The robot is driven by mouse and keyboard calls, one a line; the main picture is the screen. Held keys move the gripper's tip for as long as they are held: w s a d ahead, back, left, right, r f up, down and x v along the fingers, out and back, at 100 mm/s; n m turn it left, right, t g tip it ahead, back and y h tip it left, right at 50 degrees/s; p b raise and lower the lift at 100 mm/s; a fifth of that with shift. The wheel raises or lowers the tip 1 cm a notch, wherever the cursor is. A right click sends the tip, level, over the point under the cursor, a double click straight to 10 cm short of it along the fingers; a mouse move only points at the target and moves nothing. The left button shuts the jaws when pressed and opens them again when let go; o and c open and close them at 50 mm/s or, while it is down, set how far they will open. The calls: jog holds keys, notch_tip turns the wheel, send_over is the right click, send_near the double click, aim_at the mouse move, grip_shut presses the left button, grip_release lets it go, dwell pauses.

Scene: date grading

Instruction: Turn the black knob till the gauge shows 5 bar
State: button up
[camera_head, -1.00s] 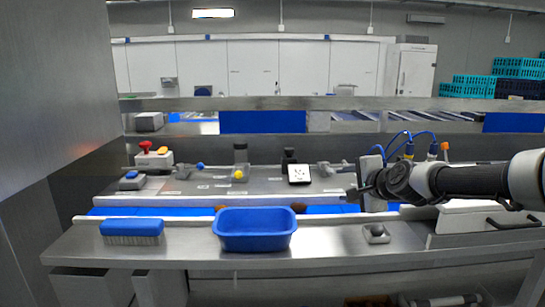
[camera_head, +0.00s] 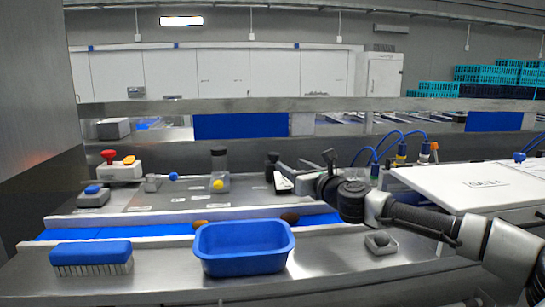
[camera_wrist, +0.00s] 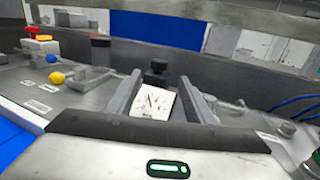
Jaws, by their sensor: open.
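The black knob (camera_head: 272,158) stands on the steel panel behind the white-faced gauge (camera_head: 283,183). In the wrist view the knob (camera_wrist: 156,72) sits just beyond the gauge (camera_wrist: 153,103), upright and apart from my fingers. The gauge has a dark needle, but its reading is too small to tell. My gripper (camera_wrist: 160,98) is open, with the gauge face showing between its two grey fingers.
A yellow ball-topped control (camera_head: 217,185), a blue-knobbed lever (camera_head: 173,176) and a red-topped switch box (camera_head: 119,170) stand to the left. A blue tub (camera_head: 244,240) and a blue brush (camera_head: 91,253) lie in front. A white lidded box (camera_head: 470,186) stands right.

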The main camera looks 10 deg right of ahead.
aim_at(276, 157)
jog(key=p+x, duration=0.1)
jog(key=x, duration=1.1)
jog(key=shift+w+a+f+p, duration=0.1)
jog(key=shift+p, duration=0.2)
jog(key=c, duration=1)
